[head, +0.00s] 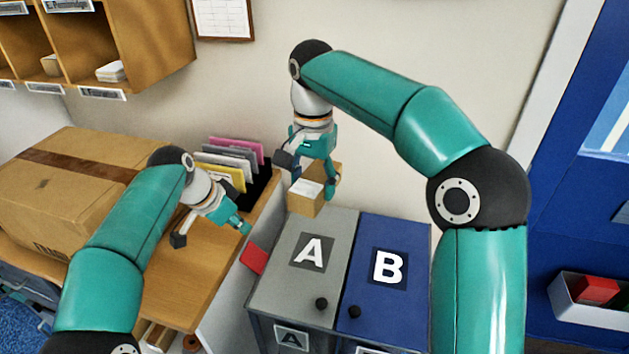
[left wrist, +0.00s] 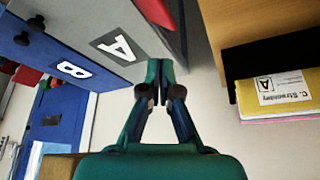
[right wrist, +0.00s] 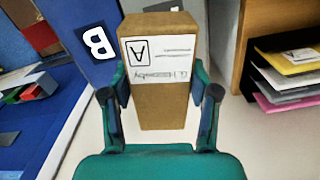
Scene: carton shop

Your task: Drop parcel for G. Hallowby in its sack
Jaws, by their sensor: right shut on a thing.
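The small brown parcel (head: 304,203) has a white label with a boxed A and an upside-down name ending like "Hallowby" in the right wrist view (right wrist: 158,108). My right gripper (head: 318,178) is shut on it, holding it by its sides, behind the grey lid in the head view. The grey lid (head: 290,270) is marked A and the blue lid (head: 385,310) is marked B. Both look closed, and no sack shows. My left gripper (head: 244,227) is shut and empty over the right edge of the wooden bench; it also shows in the left wrist view (left wrist: 160,72).
A large carton (head: 70,200) stands on the bench at left. A black rack (head: 258,187) holds several coloured envelopes behind my left gripper. Pigeonholes (head: 130,50) hang on the wall. A white tray (head: 590,317) with red boxes is at right.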

